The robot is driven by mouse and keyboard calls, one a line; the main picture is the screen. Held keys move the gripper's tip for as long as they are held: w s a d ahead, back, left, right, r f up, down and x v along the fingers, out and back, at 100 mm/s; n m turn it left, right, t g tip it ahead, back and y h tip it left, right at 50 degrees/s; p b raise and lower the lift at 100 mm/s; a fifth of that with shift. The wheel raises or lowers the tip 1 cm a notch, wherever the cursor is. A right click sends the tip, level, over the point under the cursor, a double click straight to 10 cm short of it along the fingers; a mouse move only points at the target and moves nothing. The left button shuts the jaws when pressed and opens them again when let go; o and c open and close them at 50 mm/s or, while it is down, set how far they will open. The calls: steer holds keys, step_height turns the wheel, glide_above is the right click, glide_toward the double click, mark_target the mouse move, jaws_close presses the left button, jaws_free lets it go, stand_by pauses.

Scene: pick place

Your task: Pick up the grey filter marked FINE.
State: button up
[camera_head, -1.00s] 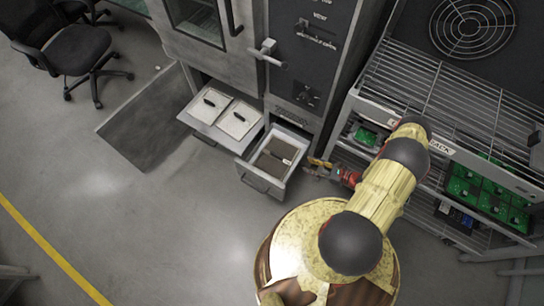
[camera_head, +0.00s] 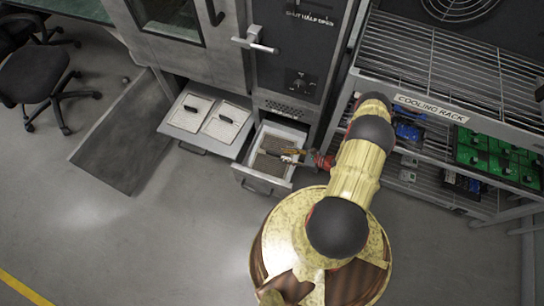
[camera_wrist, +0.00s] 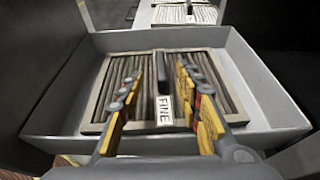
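The grey pleated filter marked FINE (camera_wrist: 120,80) lies flat in an open drawer (camera_wrist: 62,110), with a dark upright handle (camera_wrist: 162,74) in its middle and a white FINE label (camera_wrist: 165,111). In the head view the filter (camera_head: 268,164) is partly covered by my gripper (camera_head: 287,155). My gripper (camera_wrist: 171,64) is open and empty, its yellow and grey fingers apart on the left and right of the handle in the wrist view. Whether the fingertips reach down to handle height is hard to tell.
A second open drawer (camera_head: 180,132) on the left holds two white filters (camera_head: 226,121). The cooling rack (camera_head: 444,107) with green boards stands at right. The floor in front is clear.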

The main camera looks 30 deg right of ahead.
mark_target(277, 153)
steer(key=shift+b+x, duration=0.75)
steer(key=shift+x, duration=2.05)
steer(key=shift+c, duration=1.4)
jaws_close()
